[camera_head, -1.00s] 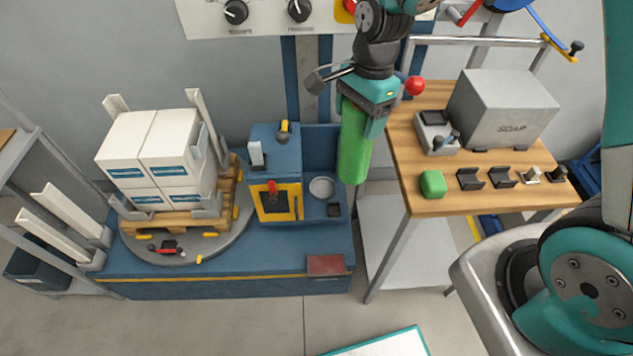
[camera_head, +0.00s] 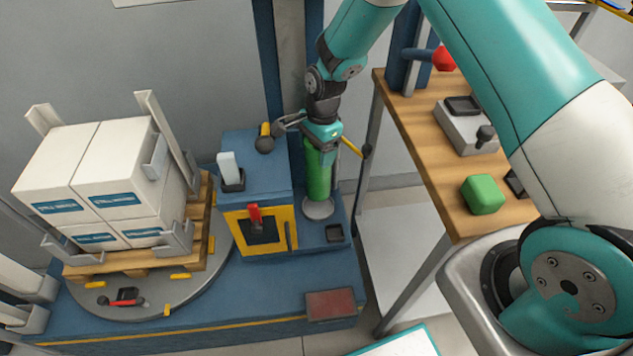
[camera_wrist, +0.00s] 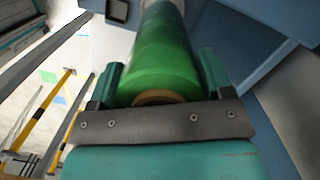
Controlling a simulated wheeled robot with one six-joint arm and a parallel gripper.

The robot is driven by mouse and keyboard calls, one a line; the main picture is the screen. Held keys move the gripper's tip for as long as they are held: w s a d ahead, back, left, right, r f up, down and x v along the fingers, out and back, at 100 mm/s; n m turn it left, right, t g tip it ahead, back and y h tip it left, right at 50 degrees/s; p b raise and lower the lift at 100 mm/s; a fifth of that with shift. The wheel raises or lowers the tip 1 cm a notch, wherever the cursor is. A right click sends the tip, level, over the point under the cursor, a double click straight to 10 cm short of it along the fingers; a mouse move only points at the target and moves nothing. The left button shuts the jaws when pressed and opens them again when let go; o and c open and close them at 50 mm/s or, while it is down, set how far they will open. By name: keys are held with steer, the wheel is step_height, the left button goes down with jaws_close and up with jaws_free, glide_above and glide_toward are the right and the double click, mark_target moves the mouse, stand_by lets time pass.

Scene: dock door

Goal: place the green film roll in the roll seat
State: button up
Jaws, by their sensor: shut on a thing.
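The green film roll (camera_head: 318,172) stands upright over the round grey roll seat (camera_head: 318,208) on the blue machine base. Its lower end is at the seat; I cannot tell whether it is fully down in it. My gripper (camera_head: 322,140) is shut on the upper part of the roll. In the wrist view the green roll (camera_wrist: 168,58) runs away between the jaws (camera_wrist: 160,88), with its brown core end near the palm. The seat's far details are hidden by the roll.
A blue cabinet (camera_head: 255,165) with a yellow-framed front stands close left of the roll. White boxes (camera_head: 100,170) sit on a pallet (camera_head: 140,262) on the turntable at left. The wooden bench (camera_head: 425,140) at right holds a green block (camera_head: 482,194).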

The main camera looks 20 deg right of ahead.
steer(key=shift+f, duration=3.3)
steer(key=shift+f, duration=0.2)
steer(key=o, duration=1.7)
steer(key=shift+d, duration=0.1)
steer(key=shift+r, duration=0.15)
step_height(320, 180, up, 8)
steer(key=shift+d+f, duration=0.25)
steer(key=shift+d, duration=0.15)
steer(key=shift+w, duration=0.1)
